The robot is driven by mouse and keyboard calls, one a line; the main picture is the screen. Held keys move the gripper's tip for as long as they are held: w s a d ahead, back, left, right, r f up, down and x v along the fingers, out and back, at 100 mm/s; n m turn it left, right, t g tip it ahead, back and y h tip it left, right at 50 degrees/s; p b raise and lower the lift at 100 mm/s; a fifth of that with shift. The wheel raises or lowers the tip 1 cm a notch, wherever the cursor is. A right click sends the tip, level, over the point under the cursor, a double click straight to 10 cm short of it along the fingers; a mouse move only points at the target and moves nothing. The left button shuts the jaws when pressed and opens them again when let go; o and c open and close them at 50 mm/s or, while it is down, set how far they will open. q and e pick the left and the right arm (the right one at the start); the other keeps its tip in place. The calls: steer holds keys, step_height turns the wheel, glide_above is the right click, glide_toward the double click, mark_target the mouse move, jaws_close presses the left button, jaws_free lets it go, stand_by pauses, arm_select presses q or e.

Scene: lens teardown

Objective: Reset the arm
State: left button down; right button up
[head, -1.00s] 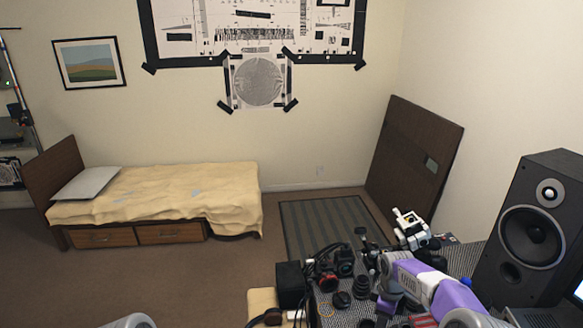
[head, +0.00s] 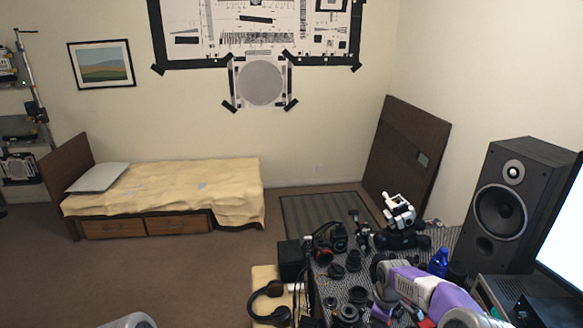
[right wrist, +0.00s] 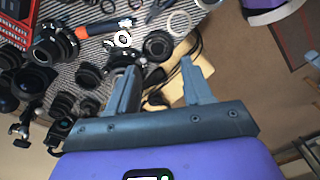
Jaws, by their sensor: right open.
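My right arm, purple and white, reaches in from the bottom right of the head view over the cluttered desk. Its gripper is hard to make out there among dark items. In the right wrist view my right gripper (right wrist: 158,78) is open, its two grey fingers spread apart with nothing held between them. Below it are lens parts, with a dark ring-shaped part (right wrist: 158,45) beyond the fingertips. Only a grey piece of my left arm shows at the bottom edge of the head view; the left gripper is out of sight.
A monitor (head: 565,235) stands at right. The carpet (head: 190,270) before the bed (head: 165,190) is clear.

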steer(key=a+f+m+y+b, duration=0.15)
steer(key=a+f, duration=0.25)
steer(key=f, duration=0.6)
steer(key=s+a+f+m+y+b, duration=0.1)
steer(key=s+a+f+m+b, duration=0.2)
steer(key=s+f, duration=0.6)
steer(key=s+a+f+m+y+b, duration=0.1)
steer(key=s+a+f+m+b, duration=0.3)
steer(key=s, duration=1.3)
steer(key=a+f+m, duration=0.4)
steer(key=f+m, duration=0.1)
steer(key=m, duration=0.1)
steer(key=shift+s+a+f+b, duration=0.15)
steer(key=shift+s+f+b, duration=0.1)
steer(key=shift+s+b, duration=0.05)
steer(key=shift+c, duration=0.7)
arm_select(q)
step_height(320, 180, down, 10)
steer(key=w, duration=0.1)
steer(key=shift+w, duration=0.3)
